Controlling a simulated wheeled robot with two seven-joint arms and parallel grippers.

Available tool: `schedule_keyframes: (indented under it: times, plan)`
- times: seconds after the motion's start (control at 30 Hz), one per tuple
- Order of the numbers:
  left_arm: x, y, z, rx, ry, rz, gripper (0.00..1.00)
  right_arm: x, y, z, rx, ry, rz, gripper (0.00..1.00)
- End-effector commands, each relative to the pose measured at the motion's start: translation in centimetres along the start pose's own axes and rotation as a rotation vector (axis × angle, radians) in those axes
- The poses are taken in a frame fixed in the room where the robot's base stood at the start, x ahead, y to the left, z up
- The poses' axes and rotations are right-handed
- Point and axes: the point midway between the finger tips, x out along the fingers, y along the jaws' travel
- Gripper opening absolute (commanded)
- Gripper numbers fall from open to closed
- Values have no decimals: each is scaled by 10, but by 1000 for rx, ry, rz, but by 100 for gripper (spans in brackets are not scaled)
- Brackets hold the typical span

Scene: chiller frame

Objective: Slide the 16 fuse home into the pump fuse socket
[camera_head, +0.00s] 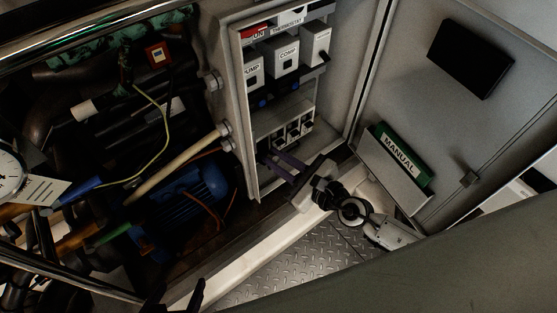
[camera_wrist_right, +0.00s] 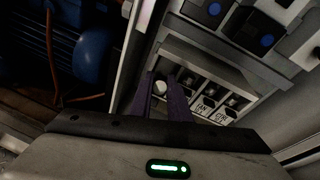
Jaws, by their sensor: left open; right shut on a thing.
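My right gripper (camera_head: 278,163) reaches from the right into the open electrical box, its purple fingers at the lower left of the fuse row. In the right wrist view its fingers (camera_wrist_right: 161,88) are shut on a small white piece, the fuse (camera_wrist_right: 160,86), at the left end of the row. The fuse's number cannot be read. The pump fuse socket is not clearly visible behind the fingers, and I cannot tell how deep the fuse sits. My left gripper (camera_head: 181,294) is open and empty at the bottom edge of the head view, away from the box.
The fuse row (camera_head: 294,129) has several dark sockets with white labels. Above it are the PUMP, COMP and other white-fronted modules (camera_head: 285,55). The box's side wall (camera_head: 240,110) is close to the right gripper. The open door (camera_head: 455,130) holds a green manual (camera_head: 402,155). Pipes and a blue motor (camera_head: 183,200) fill the left.

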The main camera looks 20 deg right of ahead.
Motion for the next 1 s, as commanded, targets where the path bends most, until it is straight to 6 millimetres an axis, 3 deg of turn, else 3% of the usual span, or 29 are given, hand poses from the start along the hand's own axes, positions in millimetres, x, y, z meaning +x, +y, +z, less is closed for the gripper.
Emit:
schedule_keyframes:
  times: [0.43,0.47,0.6,0.87,1.0]
  plan:
    - [0,0,3,0,-4,0,67,3,0,0,-1,-1,0,0]
    - [0,0,3,0,-4,0,67,3,0,0,-1,-1,0,18]
    - [0,0,3,0,-4,0,67,3,0,0,-1,-1,0,38]
    - [0,0,3,0,-4,0,67,2,0,-1,-1,0,0,38]
    - [0,0,3,0,-4,0,67,-9,0,-2,-2,2,1,38]
